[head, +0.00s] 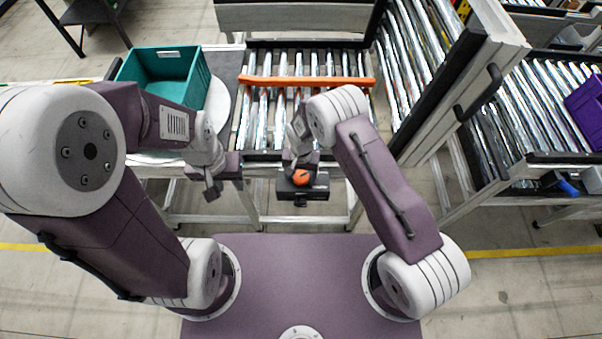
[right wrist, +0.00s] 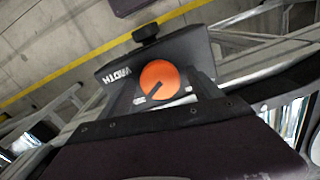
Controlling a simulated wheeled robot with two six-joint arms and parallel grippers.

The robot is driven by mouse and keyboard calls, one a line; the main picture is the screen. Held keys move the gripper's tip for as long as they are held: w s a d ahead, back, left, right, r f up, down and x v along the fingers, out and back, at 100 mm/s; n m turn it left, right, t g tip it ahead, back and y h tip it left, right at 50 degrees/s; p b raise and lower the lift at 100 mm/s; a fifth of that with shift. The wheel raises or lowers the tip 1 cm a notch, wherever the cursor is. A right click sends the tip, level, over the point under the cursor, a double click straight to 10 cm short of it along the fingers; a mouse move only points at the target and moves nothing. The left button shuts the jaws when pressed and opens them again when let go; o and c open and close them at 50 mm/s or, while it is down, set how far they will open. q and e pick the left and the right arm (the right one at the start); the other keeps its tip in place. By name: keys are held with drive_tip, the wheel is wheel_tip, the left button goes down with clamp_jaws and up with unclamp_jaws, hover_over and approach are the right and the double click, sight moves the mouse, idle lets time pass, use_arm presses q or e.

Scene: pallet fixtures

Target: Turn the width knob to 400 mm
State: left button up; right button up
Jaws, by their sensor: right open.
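The width knob (head: 301,178) is a round orange dial on a black box (head: 318,188) at the front edge of the conveyor. In the right wrist view the knob (right wrist: 160,78) carries a dark pointer mark toward the lower left of the picture.
An orange bar (head: 305,81) lies across the roller conveyor (head: 284,110) behind the box. A teal bin (head: 165,85) stands at the back left beside a white round plate (head: 217,105). More roller conveyors (head: 480,105) and a purple bin (head: 588,108) are at the right.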

drive_tip(key=c, duration=1.4)
drive_tip(key=shift+o, duration=0.2)
drive_tip(key=n+b, duration=0.2)
drive_tip(key=n, duration=0.2)
drive_tip(key=shift+f+b, duration=0.1)
drive_tip(key=shift+b, duration=0.3)
drive_tip(key=n+b, duration=0.2)
drive_tip(key=n, duration=0.3)
drive_tip(key=n+b, duration=0.2)
drive_tip(key=n, duration=0.3)
drive_tip(key=shift+n, duration=0.4)
drive_tip(key=n, duration=0.4)
drive_tip(key=shift+w+r+n+b, duration=0.1)
drive_tip(key=shift+r+n+b, duration=0.1)
drive_tip(key=shift+n+b, duration=0.2)
drive_tip(key=shift+n, duration=0.3)
